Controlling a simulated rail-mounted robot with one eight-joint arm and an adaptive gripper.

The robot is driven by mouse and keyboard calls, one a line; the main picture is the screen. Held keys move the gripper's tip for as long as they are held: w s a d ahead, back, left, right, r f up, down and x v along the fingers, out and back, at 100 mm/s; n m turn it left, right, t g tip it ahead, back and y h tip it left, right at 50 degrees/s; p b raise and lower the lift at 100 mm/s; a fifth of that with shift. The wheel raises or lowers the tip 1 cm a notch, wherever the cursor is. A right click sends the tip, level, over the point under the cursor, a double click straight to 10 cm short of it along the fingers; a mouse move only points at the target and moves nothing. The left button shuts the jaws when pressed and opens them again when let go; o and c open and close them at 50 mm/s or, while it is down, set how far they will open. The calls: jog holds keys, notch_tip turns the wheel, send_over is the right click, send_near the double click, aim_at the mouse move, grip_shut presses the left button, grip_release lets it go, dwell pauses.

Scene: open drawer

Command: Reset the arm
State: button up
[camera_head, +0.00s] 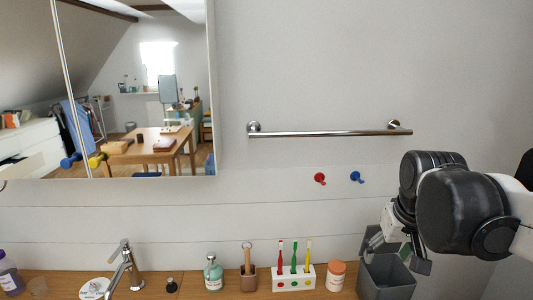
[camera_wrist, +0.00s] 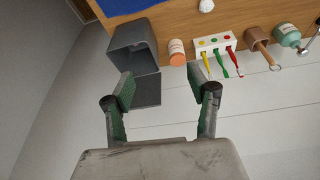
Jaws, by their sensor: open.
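My gripper (camera_wrist: 160,88) is open and empty in the wrist view, its two fingers spread wide apart. In the head view my gripper (camera_head: 405,257) hangs at the lower right, just above the grey bin, partly hidden by my own arm. The grey bin (camera_wrist: 133,42) has its lid standing open and lies ahead of the left finger in the wrist view. It also shows in the head view (camera_head: 387,282). No object is between the fingers.
A wooden counter (camera_head: 190,283) holds an orange jar (camera_head: 336,276), a toothbrush holder (camera_head: 294,283), a brown cup (camera_head: 248,283), a teal bottle (camera_head: 213,274) and a faucet (camera_head: 127,264). A towel bar (camera_head: 330,133), two wall hooks and a mirror (camera_head: 130,90) are on the wall. The upper wall is clear.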

jog(key=s+a+f+t+b, duration=0.1)
jog(key=s+a+f+b, duration=0.1)
jog(key=s+a+f, duration=0.1)
jog(key=s+a+f+t+b, duration=0.2)
jog(key=s+f, duration=0.3)
jog(key=s, duration=0.3)
jog(key=shift+a, duration=0.4)
dwell(0.3)
